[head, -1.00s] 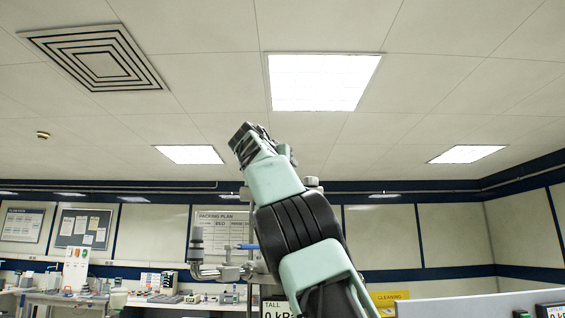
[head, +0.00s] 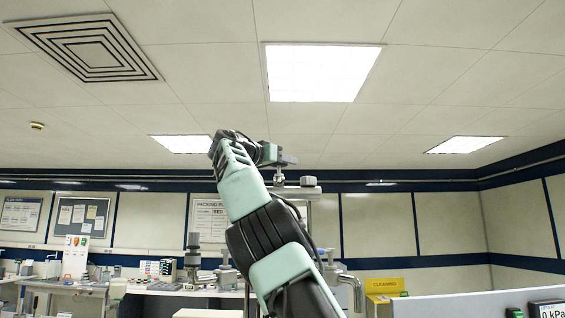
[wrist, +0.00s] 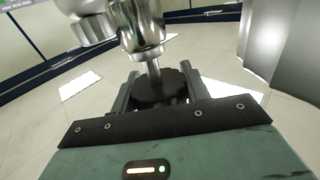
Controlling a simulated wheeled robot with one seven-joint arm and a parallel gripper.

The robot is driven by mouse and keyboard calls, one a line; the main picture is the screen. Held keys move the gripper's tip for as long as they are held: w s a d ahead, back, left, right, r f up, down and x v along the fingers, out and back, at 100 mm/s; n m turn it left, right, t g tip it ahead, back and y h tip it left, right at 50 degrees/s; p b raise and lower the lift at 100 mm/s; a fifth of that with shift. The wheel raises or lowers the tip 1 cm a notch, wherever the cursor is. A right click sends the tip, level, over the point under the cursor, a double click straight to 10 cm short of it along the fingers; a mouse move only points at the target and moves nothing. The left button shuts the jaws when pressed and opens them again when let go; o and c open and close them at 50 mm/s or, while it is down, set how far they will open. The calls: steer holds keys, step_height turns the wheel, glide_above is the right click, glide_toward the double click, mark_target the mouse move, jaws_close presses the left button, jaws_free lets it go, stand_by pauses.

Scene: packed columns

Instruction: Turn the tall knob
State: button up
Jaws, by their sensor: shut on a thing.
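In the wrist view, a dark, round, scalloped knob (wrist: 157,93) sits at the end of a thin metal stem (wrist: 153,72) below a shiny metal valve body (wrist: 141,28). My gripper (wrist: 160,83) is shut on this knob, with one finger on each side of it. In the head view, my gripper (head: 268,154) is high, beside the top of the tall column's metal pipework (head: 309,183). The knob is hard to make out there, with the hand around it.
A shorter metal fitting (head: 193,250) stands left of my arm. A bench (head: 60,285) with lab items is at the far left. A yellow cleaning sign (head: 384,285) and a pale panel (head: 455,306) are at the right. The space above my gripper is clear up to the ceiling.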

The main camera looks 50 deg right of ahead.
steer(key=shift+f, duration=0.15)
steer(key=o, duration=1)
steer(key=a, duration=0.5)
steer(key=w+a, duration=0.1)
steer(key=a, duration=1.1)
steer(key=shift+w+a, duration=0.15)
steer(key=shift+w, duration=0.05)
steer(key=shift+a, duration=0.1)
